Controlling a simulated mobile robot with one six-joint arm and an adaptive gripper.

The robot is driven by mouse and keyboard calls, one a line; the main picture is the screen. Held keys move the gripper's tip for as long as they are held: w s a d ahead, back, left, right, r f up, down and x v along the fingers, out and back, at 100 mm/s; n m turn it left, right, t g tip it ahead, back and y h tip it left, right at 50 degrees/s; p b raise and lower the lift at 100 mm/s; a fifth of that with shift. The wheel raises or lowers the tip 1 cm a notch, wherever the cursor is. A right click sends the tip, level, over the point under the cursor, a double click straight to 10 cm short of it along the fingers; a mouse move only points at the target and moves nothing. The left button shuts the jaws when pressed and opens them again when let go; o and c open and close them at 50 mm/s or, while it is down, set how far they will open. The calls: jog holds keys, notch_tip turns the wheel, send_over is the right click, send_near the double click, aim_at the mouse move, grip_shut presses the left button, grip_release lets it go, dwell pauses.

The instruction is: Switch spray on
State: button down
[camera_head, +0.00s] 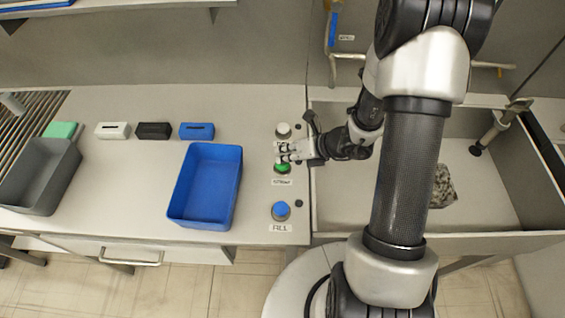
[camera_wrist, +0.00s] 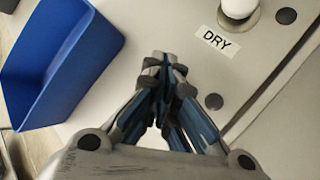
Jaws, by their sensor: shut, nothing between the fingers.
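Three round buttons stand in a column near the counter's right edge: a white one (camera_head: 283,130), a green one (camera_head: 282,168) and a blue one (camera_head: 281,210). The plate under the green button (camera_head: 282,182) appears to read SPRAY; the blue one's reads FILL. My gripper (camera_head: 279,153) is shut and empty, with its fingertips over or just beside the green button; I cannot tell whether they touch it. In the wrist view my closed fingers (camera_wrist: 162,62) hide the green button. The white button (camera_wrist: 238,8) shows there beside its DRY label (camera_wrist: 216,39).
A blue crate (camera_head: 226,212) stands left of the buttons, and a grey crate (camera_head: 32,190) at far left. White, black and blue slotted blocks (camera_head: 197,126) line the back. Right of the counter is a sink (camera_head: 340,205) with a speckled grey object (camera_head: 441,188) in it.

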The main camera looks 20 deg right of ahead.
dwell(0.3)
jog(key=shift+f+b, duration=0.45)
jog(key=shift+f, duration=0.05)
jog(key=shift+r, duration=0.15)
jog(key=shift+r+p, duration=0.3)
jog(key=shift+p, duration=0.05)
notch_tip(320, 180, up, 6)
jog(key=p, duration=0.5)
jog(key=shift+r, duration=0.1)
dwell(0.3)
